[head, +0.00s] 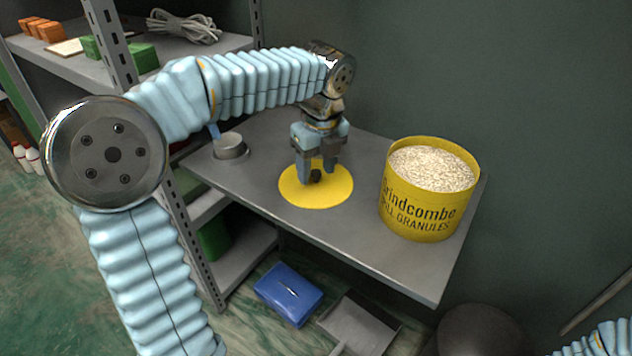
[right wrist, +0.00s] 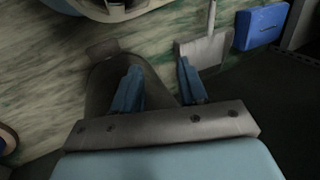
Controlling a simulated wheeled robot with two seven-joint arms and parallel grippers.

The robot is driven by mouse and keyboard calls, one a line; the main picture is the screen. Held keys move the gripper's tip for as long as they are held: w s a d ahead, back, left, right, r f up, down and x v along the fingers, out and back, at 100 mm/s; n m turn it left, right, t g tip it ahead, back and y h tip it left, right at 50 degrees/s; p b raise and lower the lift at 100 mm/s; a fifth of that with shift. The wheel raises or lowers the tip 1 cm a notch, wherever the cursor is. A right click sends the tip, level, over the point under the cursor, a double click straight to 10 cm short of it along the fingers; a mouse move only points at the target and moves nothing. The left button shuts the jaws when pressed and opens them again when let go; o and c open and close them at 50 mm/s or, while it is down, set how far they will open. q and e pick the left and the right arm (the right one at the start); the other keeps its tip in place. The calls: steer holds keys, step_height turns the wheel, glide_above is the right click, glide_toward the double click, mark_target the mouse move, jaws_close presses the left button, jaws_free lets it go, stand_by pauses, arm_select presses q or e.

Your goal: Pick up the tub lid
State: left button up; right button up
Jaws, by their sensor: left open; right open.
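The tub lid (head: 330,192) is a flat yellow disc lying on the grey shelf top, left of the yellow tub (head: 421,212). The tub is open and full of pale granules. My left gripper (head: 316,176) points down over the middle of the lid, with its fingers apart around a small dark knob at the lid's centre. Whether the fingers touch the knob or lid I cannot tell. My right gripper (right wrist: 157,88) is open and empty above the floor in the right wrist view, away from the lid.
A metal cup (head: 230,147) stands on the shelf top (head: 370,262) behind and left of the lid. A blue box (head: 288,293) and a grey dustpan (head: 358,328) lie on the floor below. Orange and green boxes and a coiled rope (head: 184,25) sit on the upper shelf.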

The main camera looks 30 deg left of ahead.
arm_select(q)
steer(key=shift+f, duration=0.15)
jaws_close()
stand_by(0.4)
